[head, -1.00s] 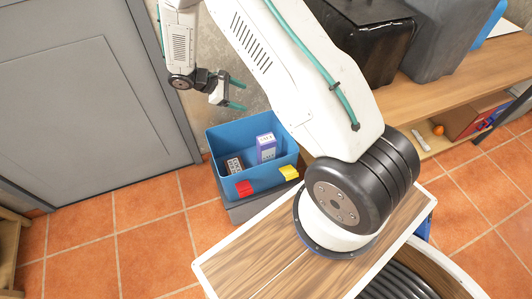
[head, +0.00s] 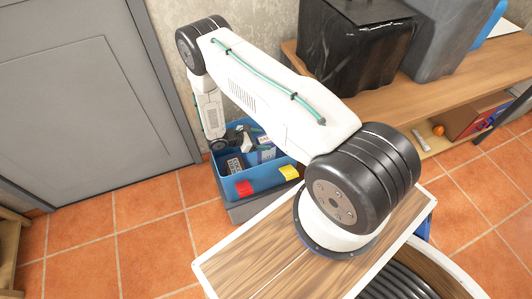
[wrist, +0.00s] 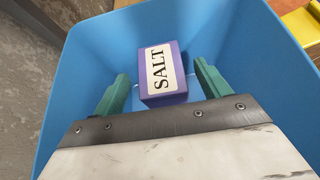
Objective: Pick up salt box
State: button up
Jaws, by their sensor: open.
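The salt box (wrist: 161,74) is a purple box with a white label reading SALT. It stands inside a blue bin (wrist: 88,49), which also shows in the head view (head: 269,179). In the wrist view my gripper (wrist: 161,82) is open, its two green fingers on either side of the box with gaps between. I cannot tell how far the fingertips are above the box. In the head view my gripper is down at the bin and partly hides the salt box (head: 266,155).
A dark box with a pale, patterned face (head: 235,165) is also in the bin, to the left. A grey door (head: 90,100) is at left, and a wooden shelf (head: 435,95) with dark containers is at right.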

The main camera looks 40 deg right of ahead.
jog(key=shift+x, duration=1.4)
grip_shut()
